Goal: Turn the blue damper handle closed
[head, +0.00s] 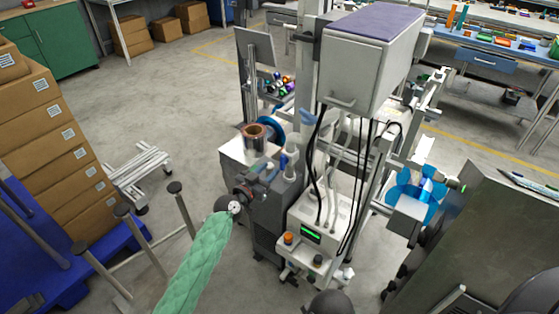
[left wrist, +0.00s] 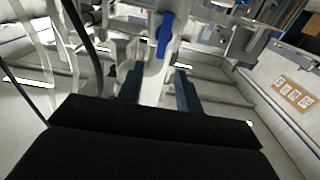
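The blue damper handle (left wrist: 164,35) shows in the left wrist view as a short upright lever in front of a pale pipe. In the head view a blue lever (head: 308,117) stands by the white pipes of the machine; it appears to be the same handle. My left gripper (head: 276,168) reaches in from the lower left on a green-sleeved arm. In the left wrist view its two fingers (left wrist: 158,88) are apart with nothing held between them. The handle lies beyond the fingertips, apart from them. My right gripper is not in view.
The machine carries a grey box (head: 365,60), hanging black cables and a control box (head: 318,222) close to the left gripper. A copper-coloured reel (head: 257,135) sits behind the gripper. Stacked cartons (head: 45,125) stand at left. Open floor lies behind the machine's left side.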

